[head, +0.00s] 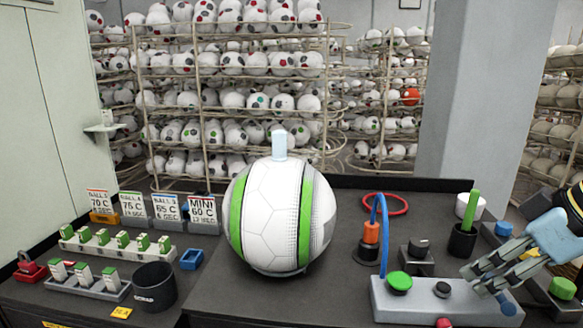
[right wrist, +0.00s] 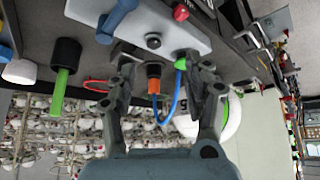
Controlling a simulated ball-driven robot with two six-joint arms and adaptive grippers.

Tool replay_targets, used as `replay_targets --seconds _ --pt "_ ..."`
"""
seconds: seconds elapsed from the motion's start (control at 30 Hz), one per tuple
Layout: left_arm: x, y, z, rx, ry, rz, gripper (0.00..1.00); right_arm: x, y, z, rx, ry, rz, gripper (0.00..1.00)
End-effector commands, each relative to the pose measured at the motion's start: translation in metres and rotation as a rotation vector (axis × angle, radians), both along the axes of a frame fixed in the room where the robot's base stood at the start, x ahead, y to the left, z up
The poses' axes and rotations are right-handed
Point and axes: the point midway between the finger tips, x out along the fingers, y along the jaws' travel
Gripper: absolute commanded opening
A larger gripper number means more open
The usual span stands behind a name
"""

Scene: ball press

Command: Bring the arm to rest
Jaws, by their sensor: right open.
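My right gripper (head: 478,278) comes in from the right edge, its fingers over the grey control panel (head: 410,307). In the right wrist view the right gripper (right wrist: 166,72) has its two fingers spread apart with nothing held between them. The panel shows a green button (head: 399,282), a dark knob (head: 442,289) and a blue handle (head: 507,305). I cannot tell from the head view whether the fingers touch the panel. My left gripper is not in view.
A large white and green ball (head: 275,215) stands mid-table. An orange-and-black tool (head: 370,240) with a blue hose (head: 384,235), a black cup (head: 462,241) and a red ring (head: 385,204) lie near the panel. A black bin (head: 155,286) stands at left.

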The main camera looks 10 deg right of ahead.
Motion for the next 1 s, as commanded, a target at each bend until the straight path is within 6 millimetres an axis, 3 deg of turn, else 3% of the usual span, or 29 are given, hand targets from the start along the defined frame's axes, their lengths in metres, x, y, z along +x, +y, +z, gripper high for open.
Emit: replay_targets --seconds 0.2,0.4,0.53,0.87,0.9,1.0 --pt "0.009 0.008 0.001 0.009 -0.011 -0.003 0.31 -0.033 0.022 -0.037 -0.019 0.034 -0.050 0.51" --pt "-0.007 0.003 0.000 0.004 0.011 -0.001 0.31 -0.073 0.039 -0.066 -0.049 0.071 -0.136 0.51" --pt "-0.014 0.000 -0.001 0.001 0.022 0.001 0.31 -0.102 0.047 -0.080 -0.072 0.103 -0.213 0.51" --pt "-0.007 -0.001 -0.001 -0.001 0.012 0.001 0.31 -0.186 0.050 -0.096 -0.159 0.218 -0.466 0.51" --pt "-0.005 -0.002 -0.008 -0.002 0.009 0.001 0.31 -0.177 0.047 -0.117 -0.164 0.217 -0.457 0.51" --pt "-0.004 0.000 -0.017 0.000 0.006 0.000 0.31 -0.170 0.044 -0.155 -0.167 0.227 -0.456 0.51"
